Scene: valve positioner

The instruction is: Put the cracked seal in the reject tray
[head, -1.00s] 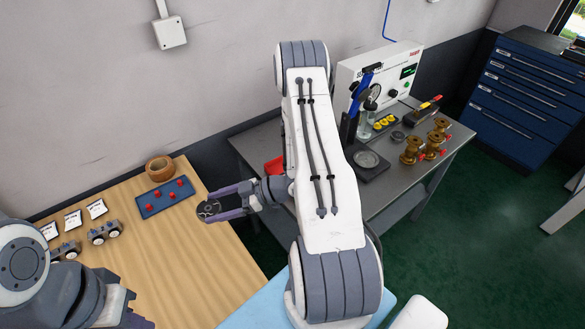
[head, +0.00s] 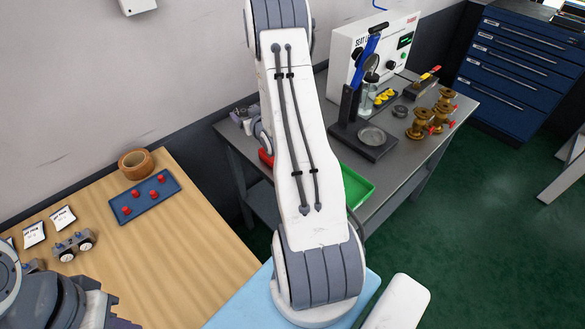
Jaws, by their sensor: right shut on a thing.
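My right arm rises through the middle of the view and covers much of the steel bench. My right gripper (head: 241,117) shows only small, over the left end of the bench beside the arm. It is shut on the seal, a dark round piece seen clearly between its fingers in the earlier frame; the seal can hardly be made out now. A red edge (head: 265,157), which looks like the red tray, shows just left of the arm and is mostly hidden. My left arm is at the lower left; its gripper (head: 122,322) is cut off by the frame.
A green tray (head: 357,188) shows right of the arm. The bench (head: 405,140) also bears a blue-handled press (head: 362,75), a white test box (head: 385,55) and brass valves (head: 422,125). The wooden table (head: 185,235) holds a blue tray (head: 144,198), tape roll and cards.

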